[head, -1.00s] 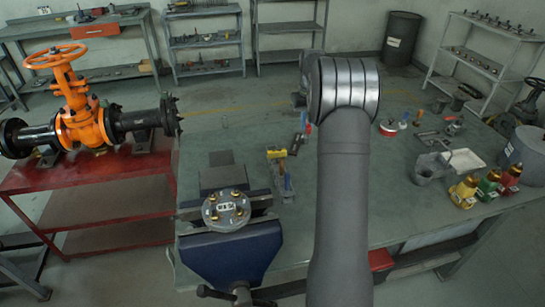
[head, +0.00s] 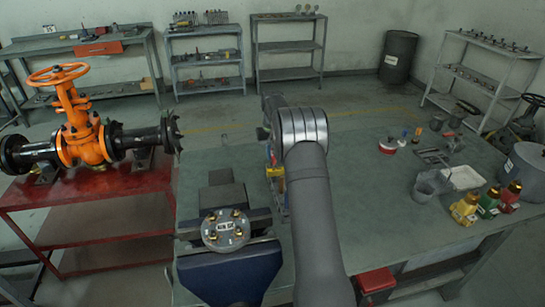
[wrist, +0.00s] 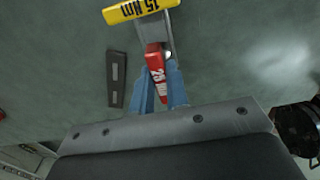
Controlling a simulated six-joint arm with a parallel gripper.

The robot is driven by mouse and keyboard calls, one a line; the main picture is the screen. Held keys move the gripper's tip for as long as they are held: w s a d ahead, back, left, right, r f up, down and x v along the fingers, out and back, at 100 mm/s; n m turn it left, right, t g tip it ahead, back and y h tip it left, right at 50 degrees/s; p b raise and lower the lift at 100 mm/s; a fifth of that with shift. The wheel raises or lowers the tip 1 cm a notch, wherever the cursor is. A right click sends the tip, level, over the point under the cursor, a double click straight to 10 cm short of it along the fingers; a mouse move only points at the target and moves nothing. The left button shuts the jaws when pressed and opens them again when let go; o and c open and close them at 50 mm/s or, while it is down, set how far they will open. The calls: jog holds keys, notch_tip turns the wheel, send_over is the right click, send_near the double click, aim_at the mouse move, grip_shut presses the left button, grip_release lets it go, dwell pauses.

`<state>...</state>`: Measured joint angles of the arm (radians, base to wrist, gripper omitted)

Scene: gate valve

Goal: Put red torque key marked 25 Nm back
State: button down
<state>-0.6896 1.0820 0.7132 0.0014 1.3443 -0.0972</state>
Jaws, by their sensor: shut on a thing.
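The red torque key (wrist: 157,75) is between the blue fingers of my gripper (wrist: 160,92) in the wrist view. The gripper is shut on it; the white marking on its side is only partly readable. A yellow torque key marked 15 Nm (wrist: 138,10) lies just beyond it, over a grey metal piece (wrist: 160,38). In the head view the yellow key (head: 275,172) shows just left of my arm, behind the vise. My arm hides most of the gripper and the red key there. I cannot tell whether the red key touches the grey piece.
A blue vise (head: 232,275) holds a round flange (head: 225,232) with brass bolts. A dark slotted plate (wrist: 117,80) lies left of the gripper in the wrist view. Yellow (head: 464,210), green (head: 489,203) and red (head: 510,197) fittings stand at the right. The bench (head: 365,220) between is clear.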

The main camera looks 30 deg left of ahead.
jog(key=shift+f, duration=0.8)
jog(key=c, duration=1.4)
grip_release()
jog(key=shift+f, duration=0.15)
notch_tip(320, 180, up, 12)
